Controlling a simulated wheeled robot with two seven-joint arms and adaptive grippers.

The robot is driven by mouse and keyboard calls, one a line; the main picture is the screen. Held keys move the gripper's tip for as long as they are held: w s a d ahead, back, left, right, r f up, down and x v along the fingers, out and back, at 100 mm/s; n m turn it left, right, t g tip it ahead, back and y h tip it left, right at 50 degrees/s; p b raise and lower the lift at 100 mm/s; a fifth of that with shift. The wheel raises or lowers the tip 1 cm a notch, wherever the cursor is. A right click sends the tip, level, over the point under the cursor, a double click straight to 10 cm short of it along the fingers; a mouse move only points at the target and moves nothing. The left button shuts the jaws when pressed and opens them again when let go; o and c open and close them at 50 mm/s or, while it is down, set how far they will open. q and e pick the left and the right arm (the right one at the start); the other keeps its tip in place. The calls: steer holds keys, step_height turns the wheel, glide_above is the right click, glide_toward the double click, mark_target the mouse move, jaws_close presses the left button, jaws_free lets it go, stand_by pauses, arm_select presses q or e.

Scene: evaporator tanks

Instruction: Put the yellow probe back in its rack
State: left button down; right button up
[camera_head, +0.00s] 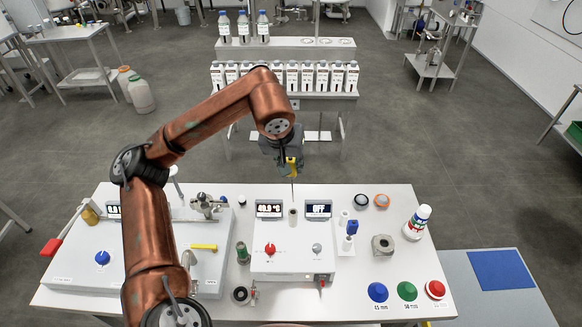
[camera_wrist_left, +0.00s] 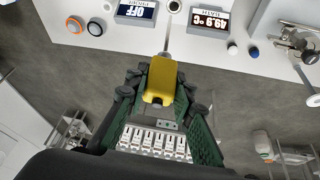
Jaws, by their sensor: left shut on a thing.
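My left gripper (camera_head: 291,163) is shut on the yellow probe (camera_head: 292,166), just beyond the table's far edge in the head view. The probe's thin metal shaft points down toward the table. In the left wrist view the yellow handle (camera_wrist_left: 161,80) sits between my gripper's fingers (camera_wrist_left: 160,98), with its shaft running up the picture. I cannot tell for certain which part is the rack. My right gripper is out of view.
A small white stand with a blue item (camera_head: 350,228) is right of the unit. Orange (camera_head: 381,200) and dark rings, a metal block (camera_head: 383,244), a bottle (camera_head: 417,222) and coloured cones stand farther right. A larger apparatus fills the left. Bottles stand on a rear table.

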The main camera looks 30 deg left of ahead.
arm_select(q)
steer(key=shift+r+p, duration=1.75)
steer(key=shift+r, duration=0.6)
steer(key=shift+d+f, duration=0.1)
